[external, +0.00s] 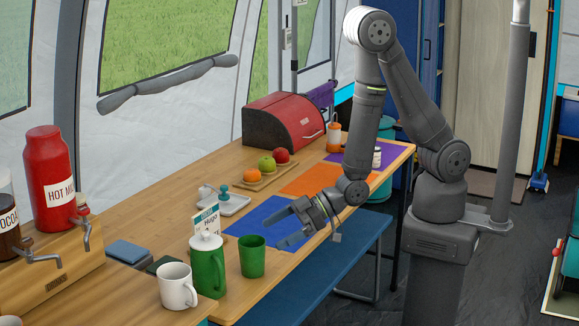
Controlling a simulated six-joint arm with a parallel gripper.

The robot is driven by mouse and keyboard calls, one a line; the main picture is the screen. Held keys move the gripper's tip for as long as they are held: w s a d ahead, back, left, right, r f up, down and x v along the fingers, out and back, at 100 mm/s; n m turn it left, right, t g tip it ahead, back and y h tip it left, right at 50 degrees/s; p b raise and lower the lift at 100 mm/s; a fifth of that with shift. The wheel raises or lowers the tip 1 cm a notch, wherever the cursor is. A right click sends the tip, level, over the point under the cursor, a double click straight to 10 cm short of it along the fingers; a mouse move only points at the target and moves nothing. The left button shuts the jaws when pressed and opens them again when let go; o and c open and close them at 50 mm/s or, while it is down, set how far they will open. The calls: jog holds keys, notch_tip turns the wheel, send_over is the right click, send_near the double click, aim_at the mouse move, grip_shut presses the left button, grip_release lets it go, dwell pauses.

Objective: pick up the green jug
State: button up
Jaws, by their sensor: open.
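The green jug (208,270) stands upright near the front edge of the wooden table. My gripper (284,226) is open and empty, to the right of the jug and beyond the green cup, over the blue mat (258,215). It points left, apart from the jug.
A name card (206,222) stands behind the jug. A grey tray (236,207) with a teal stamp lies farther back, and a board with fruit (250,184) beyond it. A drink dispenser (50,275) stands at left. The orange mat (310,181) is mostly clear.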

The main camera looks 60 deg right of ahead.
dwell(0.4)
notch_tip(320, 180, up, 18)
jog(key=f+n+g+h, duration=0.1)
jog(key=n+g+h, duration=0.6)
jog(key=n, duration=0.2)
send_over(205, 243)
jog(key=w+r+n+g+h, duration=0.1)
jog(key=w+n+g+h, duration=0.1)
jog(key=f, duration=1.6)
jog(key=shift+s+d+f, duration=0.1)
jog(key=shift+s+d, duration=0.1)
jog(key=shift+s, duration=0.15)
jog(key=shift+m, duration=0.3)
jog(key=shift+s+d+f, duration=0.1)
jog(key=shift+s+f, duration=0.05)
jog(key=shift+f, duration=1.25)
jog(key=shift+s+d+f, duration=0.1)
jog(key=shift+f, duration=1.3)
